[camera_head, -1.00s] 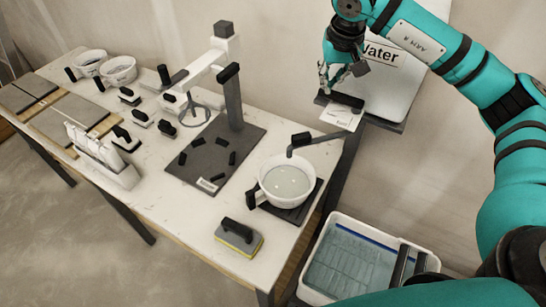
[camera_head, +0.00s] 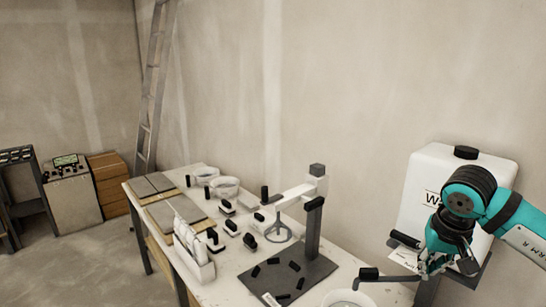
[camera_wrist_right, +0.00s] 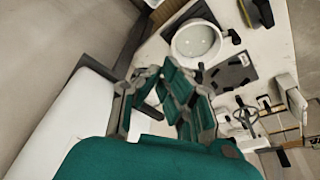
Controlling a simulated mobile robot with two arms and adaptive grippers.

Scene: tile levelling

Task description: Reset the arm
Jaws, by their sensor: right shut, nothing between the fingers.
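My right arm comes in from the right in the head view. Its gripper (camera_head: 432,268) is shut and empty, in front of the lower part of the white water container (camera_head: 420,185). In the right wrist view the shut fingers (camera_wrist_right: 165,95) point toward the worktable, with a white bowl (camera_wrist_right: 197,42) beyond them. The gripper partly covers a small white label card (camera_head: 406,257) in the head view. My left gripper is not in view.
The worktable (camera_head: 225,272) carries a stand (camera_head: 312,225) on a dark plate, several black-handled tools, two white buckets (camera_head: 225,187) and grey tiles (camera_head: 153,184). A ladder (camera_head: 152,90) leans on the wall. A cabinet (camera_head: 72,200) stands far left.

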